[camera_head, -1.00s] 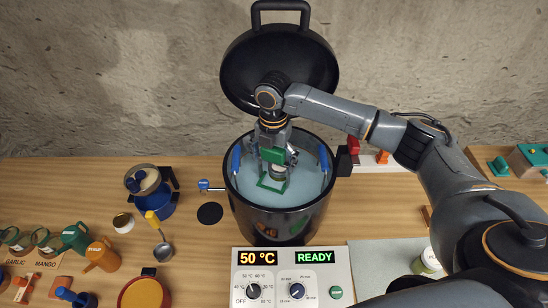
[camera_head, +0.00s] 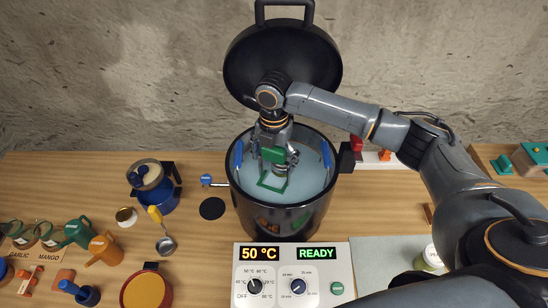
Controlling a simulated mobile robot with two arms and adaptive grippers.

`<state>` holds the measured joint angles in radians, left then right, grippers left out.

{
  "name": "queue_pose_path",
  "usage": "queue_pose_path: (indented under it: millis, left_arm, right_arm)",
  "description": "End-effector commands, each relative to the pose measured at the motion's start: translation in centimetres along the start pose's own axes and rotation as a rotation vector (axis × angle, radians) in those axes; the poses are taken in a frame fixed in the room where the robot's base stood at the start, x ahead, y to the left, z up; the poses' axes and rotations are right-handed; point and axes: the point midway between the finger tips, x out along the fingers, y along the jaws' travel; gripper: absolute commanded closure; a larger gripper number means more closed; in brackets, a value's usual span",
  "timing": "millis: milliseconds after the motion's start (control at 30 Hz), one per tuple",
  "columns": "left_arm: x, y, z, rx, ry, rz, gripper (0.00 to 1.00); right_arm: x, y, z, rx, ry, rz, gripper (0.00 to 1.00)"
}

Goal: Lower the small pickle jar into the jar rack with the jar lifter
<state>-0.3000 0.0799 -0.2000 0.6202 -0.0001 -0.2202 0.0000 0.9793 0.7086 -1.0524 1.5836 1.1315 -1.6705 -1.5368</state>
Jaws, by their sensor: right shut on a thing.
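My right gripper (camera_head: 272,143) is inside the mouth of the big black pot (camera_head: 282,220), shut on the green jar lifter (camera_head: 278,155). The lifter points down into the pot, and its green lower frame (camera_head: 271,186) shows at the cloudy water (camera_head: 305,182). The small pickle jar is mostly hidden by the lifter and gripper, so I cannot tell its seating. Blue handles (camera_head: 326,154) stand inside the pot's left and right walls, seemingly the jar rack's; the rest of the rack is hidden under the water. My left gripper is out of view.
The black lid (camera_head: 283,70) stands open behind the pot. The control panel (camera_head: 318,258) in front reads 50 °C and READY. A jar (camera_head: 432,257) stands front right, by my arm.

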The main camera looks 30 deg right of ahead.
Motion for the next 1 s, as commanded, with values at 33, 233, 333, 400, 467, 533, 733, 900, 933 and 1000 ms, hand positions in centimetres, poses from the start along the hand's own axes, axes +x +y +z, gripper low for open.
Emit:
queue_pose_path:
  millis: [33, 233, 333, 400, 467, 533, 733, 900, 933, 1000]
  left_arm:
    - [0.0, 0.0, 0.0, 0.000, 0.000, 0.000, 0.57]
    - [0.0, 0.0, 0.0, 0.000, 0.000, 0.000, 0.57]
    - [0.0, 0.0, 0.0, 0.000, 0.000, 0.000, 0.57]
    - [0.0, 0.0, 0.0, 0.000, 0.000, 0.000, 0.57]
    - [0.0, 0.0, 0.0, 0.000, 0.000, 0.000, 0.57]
    - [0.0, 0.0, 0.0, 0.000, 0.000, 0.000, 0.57]
    - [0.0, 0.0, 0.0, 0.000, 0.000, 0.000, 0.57]
    - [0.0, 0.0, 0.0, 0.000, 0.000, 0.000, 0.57]
    - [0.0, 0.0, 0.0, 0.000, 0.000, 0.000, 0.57]
    - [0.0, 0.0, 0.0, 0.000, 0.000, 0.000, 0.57]
  right_arm:
    - [0.0, 0.0, 0.0, 0.000, 0.000, 0.001, 0.72]
    - [0.0, 0.0, -0.1, 0.000, 0.000, 0.000, 0.72]
    - [0.0, 0.0, -0.2, -0.001, 0.000, 0.000, 0.72]
    - [0.0, 0.0, -0.3, -0.001, 0.000, 0.001, 0.72]
    - [0.0, 0.0, -0.5, -0.001, 0.000, 0.000, 0.72]
    - [0.0, 0.0, -0.6, -0.002, 0.000, 0.000, 0.72]
    - [0.0, 0.0, -1.0, -0.001, 0.000, 0.000, 0.72]
    - [0.0, 0.0, -1.4, -0.001, 0.000, 0.000, 0.72]
    - [0.0, 0.0, -1.4, -0.001, 0.000, 0.000, 0.72]
    - [0.0, 0.0, -1.6, -0.001, 0.000, 0.000, 0.72]
